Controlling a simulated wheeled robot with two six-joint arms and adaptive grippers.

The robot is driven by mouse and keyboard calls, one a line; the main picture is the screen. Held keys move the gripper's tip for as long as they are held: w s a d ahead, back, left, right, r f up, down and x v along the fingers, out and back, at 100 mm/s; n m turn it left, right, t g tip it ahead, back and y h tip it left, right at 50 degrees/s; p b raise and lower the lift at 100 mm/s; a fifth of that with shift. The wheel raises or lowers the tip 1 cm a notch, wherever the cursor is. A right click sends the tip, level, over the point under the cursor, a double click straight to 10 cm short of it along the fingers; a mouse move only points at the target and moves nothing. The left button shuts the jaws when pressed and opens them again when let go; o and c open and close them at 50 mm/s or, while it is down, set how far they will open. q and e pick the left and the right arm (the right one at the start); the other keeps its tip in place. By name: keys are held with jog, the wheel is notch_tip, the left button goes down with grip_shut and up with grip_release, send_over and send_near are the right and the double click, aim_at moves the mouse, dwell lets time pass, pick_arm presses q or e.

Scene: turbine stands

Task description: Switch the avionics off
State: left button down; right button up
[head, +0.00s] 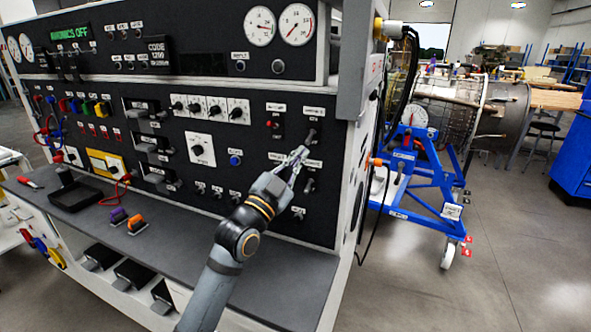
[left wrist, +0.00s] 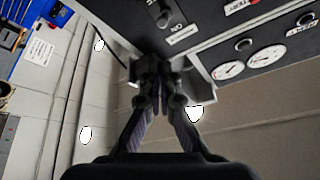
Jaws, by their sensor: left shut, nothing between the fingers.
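The black test panel (head: 215,170) fills the left of the head view. A green display (head: 69,33) at its upper left reads "AVIONICS OFF". My left gripper (head: 303,151) is shut and empty at the panel's right part, just below a toggle lever (head: 311,136). I cannot tell whether the fingers touch that lever. Another lever (head: 309,185) sits below the gripper. The small labels beside these levers are unreadable. In the left wrist view, the closed fingers (left wrist: 158,70) point at the panel, near a dark switch part. My right gripper is out of view.
A grey desk ledge (head: 250,285) juts out below the panel, with a black tray (head: 77,196) and purple and orange items on it. A blue stand (head: 425,195) with a turbine stands to the right. The floor at front right is clear.

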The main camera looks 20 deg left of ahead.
pick_arm(q)
jog(key=shift+d+v, duration=0.2)
jog(key=shift+v, duration=0.85)
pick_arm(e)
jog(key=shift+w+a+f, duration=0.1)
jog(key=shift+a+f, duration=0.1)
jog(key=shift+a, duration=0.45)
